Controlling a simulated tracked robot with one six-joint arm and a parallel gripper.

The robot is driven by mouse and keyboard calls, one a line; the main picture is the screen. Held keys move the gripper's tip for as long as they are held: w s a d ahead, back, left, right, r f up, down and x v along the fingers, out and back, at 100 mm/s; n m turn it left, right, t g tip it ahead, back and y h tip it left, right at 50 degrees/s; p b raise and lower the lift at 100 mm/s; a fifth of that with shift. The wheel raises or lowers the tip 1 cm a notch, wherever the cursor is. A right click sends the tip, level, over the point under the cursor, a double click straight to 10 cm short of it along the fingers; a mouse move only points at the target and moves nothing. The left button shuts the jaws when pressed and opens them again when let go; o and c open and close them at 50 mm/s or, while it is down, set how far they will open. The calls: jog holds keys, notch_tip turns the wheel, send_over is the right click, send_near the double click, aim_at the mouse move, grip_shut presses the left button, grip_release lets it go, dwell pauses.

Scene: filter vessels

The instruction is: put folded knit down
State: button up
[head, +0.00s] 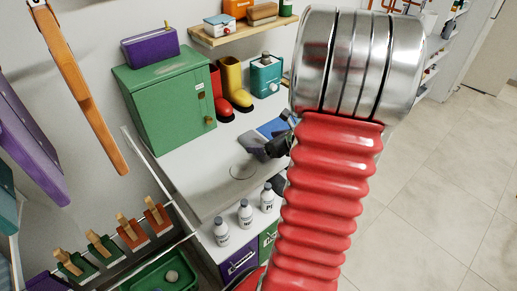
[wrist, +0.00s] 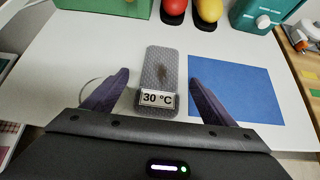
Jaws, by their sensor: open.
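My gripper (wrist: 158,82) is open, with one dark finger on each side of the knit and visible gaps to both. In the head view my gripper (head: 266,145) is low over the worktop (head: 215,190), partly hidden by my red arm. I cannot make out the knit clearly there.
A green cabinet (head: 168,98), red boot (head: 221,97), yellow boot (head: 236,88) and teal device (head: 265,77) stand along the back. A thin ring outline (head: 243,172) marks bare worktop.

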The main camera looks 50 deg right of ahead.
aim_at(257, 142)
jog(key=shift+w+f, duration=0.15)
jog(key=shift+w, duration=0.05)
jog(key=shift+x, duration=2.6)
jog(key=shift+c, duration=0.6)
jog(key=c, duration=1.1)
notch_tip(257, 142, up, 10)
